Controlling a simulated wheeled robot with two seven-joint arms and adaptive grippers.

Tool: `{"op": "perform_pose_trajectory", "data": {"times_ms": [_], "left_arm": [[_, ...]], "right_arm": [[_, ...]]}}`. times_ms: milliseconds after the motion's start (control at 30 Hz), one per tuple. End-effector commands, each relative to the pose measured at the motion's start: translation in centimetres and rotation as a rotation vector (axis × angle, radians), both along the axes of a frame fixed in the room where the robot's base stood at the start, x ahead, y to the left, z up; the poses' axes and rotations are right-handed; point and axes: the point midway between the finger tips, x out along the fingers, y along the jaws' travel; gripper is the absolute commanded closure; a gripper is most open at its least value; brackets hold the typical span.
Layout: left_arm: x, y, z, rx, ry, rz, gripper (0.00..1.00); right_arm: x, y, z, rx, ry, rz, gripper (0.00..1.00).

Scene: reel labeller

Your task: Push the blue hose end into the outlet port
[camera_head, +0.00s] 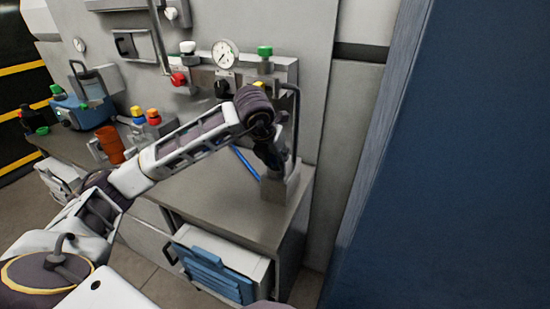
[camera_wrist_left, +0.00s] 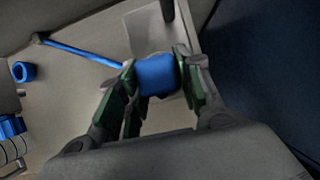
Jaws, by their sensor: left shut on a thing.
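My left gripper (camera_head: 275,165) reaches over the right end of the grey bench, beside a grey metal block (camera_head: 278,188) with an upright pipe. In the left wrist view its green-padded fingers (camera_wrist_left: 158,82) are shut on the thick blue hose end (camera_wrist_left: 157,72). The thin blue hose (camera_wrist_left: 82,51) runs from there to the upper left; part of it shows in the head view (camera_head: 244,162) left of the gripper. The fingers hide the hose end in the head view. I cannot make out the outlet port for certain. My right gripper is not in view.
A panel with a pressure gauge (camera_head: 224,54), a red knob (camera_head: 178,79) and a green knob (camera_head: 265,51) stands behind the bench (camera_head: 208,196). An orange cup (camera_head: 110,145) stands left. A blue ring (camera_wrist_left: 23,72) lies left in the wrist view. A dark blue wall (camera_head: 455,170) closes the right.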

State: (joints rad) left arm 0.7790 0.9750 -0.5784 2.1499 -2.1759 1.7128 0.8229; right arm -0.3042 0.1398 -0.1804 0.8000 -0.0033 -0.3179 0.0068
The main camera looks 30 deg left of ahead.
Motion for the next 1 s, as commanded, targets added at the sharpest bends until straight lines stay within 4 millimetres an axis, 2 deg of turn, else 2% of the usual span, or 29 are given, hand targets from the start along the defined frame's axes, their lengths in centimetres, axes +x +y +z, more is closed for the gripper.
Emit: {"op": "perform_pose_trajectory", "data": {"times_ms": [867,900,1000], "left_arm": [[-0.14,-0.05,-0.5,0.002,0.01,-0.001,0.91],[-0.14,-0.05,-0.52,0.002,0.01,-0.001,0.6],[-0.13,-0.04,-0.49,0.002,0.01,-0.001,0.47]], "right_arm": [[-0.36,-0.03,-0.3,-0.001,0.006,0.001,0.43],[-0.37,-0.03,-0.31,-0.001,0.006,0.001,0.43],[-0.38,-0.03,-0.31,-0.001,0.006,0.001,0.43]]}}
